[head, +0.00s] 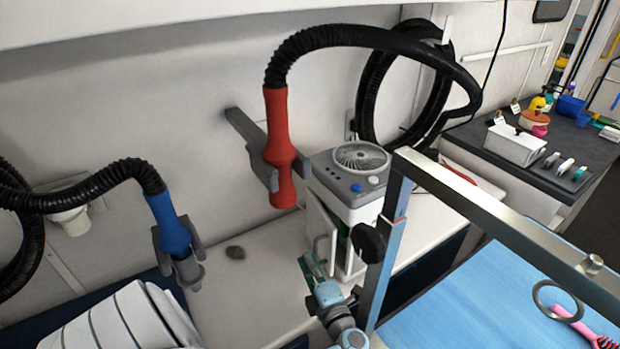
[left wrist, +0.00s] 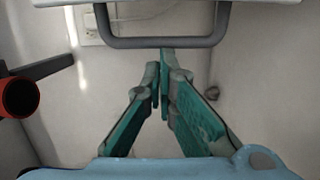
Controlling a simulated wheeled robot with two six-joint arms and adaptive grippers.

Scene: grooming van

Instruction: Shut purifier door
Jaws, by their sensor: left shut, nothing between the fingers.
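The purifier (head: 362,212) is a white box with a grey top and round fan grille, standing on the white counter against the wall. Its door (head: 318,222) stands ajar on the left side of the front, with a dark gap beside it and a bit of green inside. A bar handle sticks out from the door; the handle (left wrist: 165,42) shows grey across the top of the left wrist view. My left gripper (head: 308,262) is shut and empty, low in front of the door. Its fingertips (left wrist: 165,63) appear just below the handle; contact cannot be told. My right gripper is out of view.
A red dryer nozzle (head: 278,140) on a black hose hangs left of the purifier, a blue one (head: 170,225) farther left. A metal post with a black knob (head: 368,243) rises close right of my gripper, beside the blue table (head: 480,300).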

